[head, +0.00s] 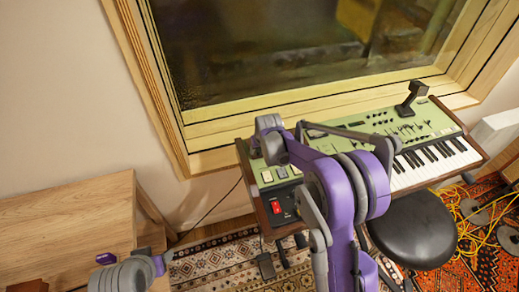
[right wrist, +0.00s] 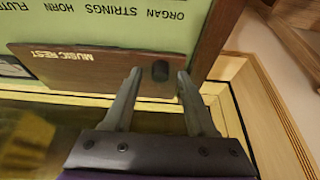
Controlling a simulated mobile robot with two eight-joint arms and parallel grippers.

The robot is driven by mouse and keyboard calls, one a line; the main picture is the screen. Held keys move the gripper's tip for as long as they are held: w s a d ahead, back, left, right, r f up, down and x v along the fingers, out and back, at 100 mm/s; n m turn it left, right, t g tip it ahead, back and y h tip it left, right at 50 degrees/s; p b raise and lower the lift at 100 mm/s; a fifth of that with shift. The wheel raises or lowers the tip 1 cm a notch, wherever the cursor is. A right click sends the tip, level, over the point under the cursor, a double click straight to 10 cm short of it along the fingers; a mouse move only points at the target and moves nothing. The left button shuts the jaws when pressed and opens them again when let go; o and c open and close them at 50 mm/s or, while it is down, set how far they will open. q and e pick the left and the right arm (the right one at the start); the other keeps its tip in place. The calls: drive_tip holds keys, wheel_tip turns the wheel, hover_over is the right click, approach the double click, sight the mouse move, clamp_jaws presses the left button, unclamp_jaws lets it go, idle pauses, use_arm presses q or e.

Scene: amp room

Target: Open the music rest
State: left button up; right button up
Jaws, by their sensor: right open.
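The music rest (right wrist: 105,65) is a brown wooden panel on the green keyboard, lettered "MUSIC REST", upside down in the right wrist view. It has a dark oval hole (right wrist: 160,70) near its right end there. My right gripper (right wrist: 160,76) is open and empty, its fingertips on either side of the hole. I cannot tell whether they touch the panel. In the head view my purple right arm reaches over the keyboard's left part and hides much of it; the fingertips are not clear there. Only part of my left arm shows at the lower left.
The green keyboard (head: 437,119) stands below a wood-framed window (head: 270,60). A black round stool (head: 415,230) is in front of it. A wooden table (head: 70,220) stands at the left. Yellow cables (head: 470,230) lie on the rug at the right.

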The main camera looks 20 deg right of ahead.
drive_tip(key=shift+f, duration=0.2)
drive_tip(key=shift+c, duration=0.4)
clamp_jaws()
idle(1.0)
